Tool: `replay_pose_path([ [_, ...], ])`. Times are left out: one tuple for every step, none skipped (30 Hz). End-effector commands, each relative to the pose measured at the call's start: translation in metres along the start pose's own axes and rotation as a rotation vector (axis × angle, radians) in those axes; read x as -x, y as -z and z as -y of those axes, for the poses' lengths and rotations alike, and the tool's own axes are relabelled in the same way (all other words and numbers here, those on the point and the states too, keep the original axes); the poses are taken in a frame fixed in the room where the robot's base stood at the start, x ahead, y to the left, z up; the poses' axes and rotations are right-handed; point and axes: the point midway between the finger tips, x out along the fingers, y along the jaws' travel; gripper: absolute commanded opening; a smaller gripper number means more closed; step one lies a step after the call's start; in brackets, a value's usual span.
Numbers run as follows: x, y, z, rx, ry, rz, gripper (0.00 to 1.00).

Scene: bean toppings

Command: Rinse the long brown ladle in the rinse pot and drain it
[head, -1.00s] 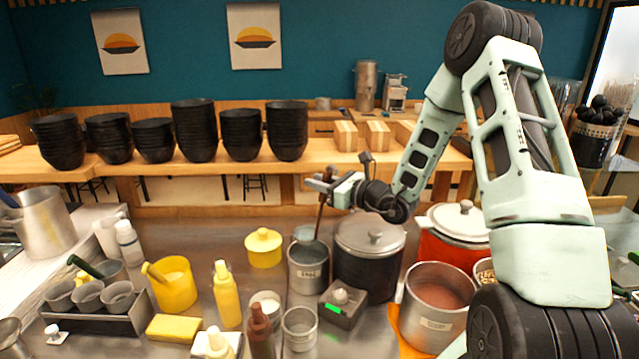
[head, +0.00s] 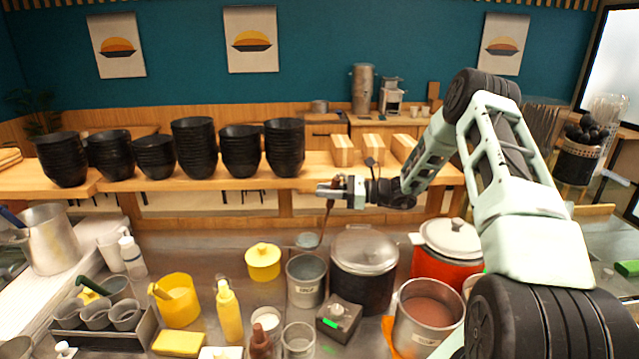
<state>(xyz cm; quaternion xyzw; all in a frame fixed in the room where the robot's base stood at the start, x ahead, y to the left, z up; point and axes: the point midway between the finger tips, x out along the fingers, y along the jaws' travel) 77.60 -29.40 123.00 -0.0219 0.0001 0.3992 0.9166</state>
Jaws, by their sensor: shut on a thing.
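My gripper (head: 328,190) is shut on the long brown ladle (head: 326,226), holding it by the upper end of its handle. The ladle hangs nearly upright, slightly tilted, with its bowl (head: 308,241) at the bottom. The bowl appears above the rim of a grey metal pot (head: 305,284) with a label on its front, which looks like the rinse pot. The label is too small to read surely. Whether the ladle drips cannot be told.
A large lidded dark pot (head: 363,262) stands just right of the grey pot, with a red lidded pot (head: 447,250) beyond. A yellow lidded jar (head: 263,262) is to the left. A small device with a green light (head: 338,318) sits in front. Stacked black bowls (head: 195,140) line the back counter.

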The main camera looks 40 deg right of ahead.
Motion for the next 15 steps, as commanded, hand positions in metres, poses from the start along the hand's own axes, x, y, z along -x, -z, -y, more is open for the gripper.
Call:
replay_pose_path([
  [0.002,0.0,0.002,0.001,-0.013,0.003,0.0],
  [0.003,0.001,0.002,0.001,-0.019,0.003,0.0],
  [0.004,0.003,0.002,0.002,-0.025,0.003,0.0],
  [0.004,0.005,0.002,0.001,-0.028,0.003,0.0],
  [0.004,0.007,0.002,0.001,-0.029,0.003,0.0],
  [0.004,0.009,0.002,0.001,-0.03,0.003,0.0],
  [0.004,0.012,0.002,0.001,-0.03,0.003,0.0],
  [0.004,0.014,0.001,0.001,-0.03,0.003,0.0],
  [0.004,0.018,0.001,0.001,-0.03,0.003,0.0],
  [0.004,0.02,0.001,0.001,-0.03,0.003,0.0],
  [0.004,0.023,0.001,0.001,-0.03,0.003,0.0],
  [0.003,0.027,0.001,0.001,-0.03,0.003,0.0],
  [0.003,0.024,-0.003,0.015,-0.03,0.0,0.0],
  [0.002,0.022,-0.006,0.032,-0.03,-0.002,0.0],
  [0.002,0.022,-0.01,0.052,-0.029,-0.006,0.0],
])
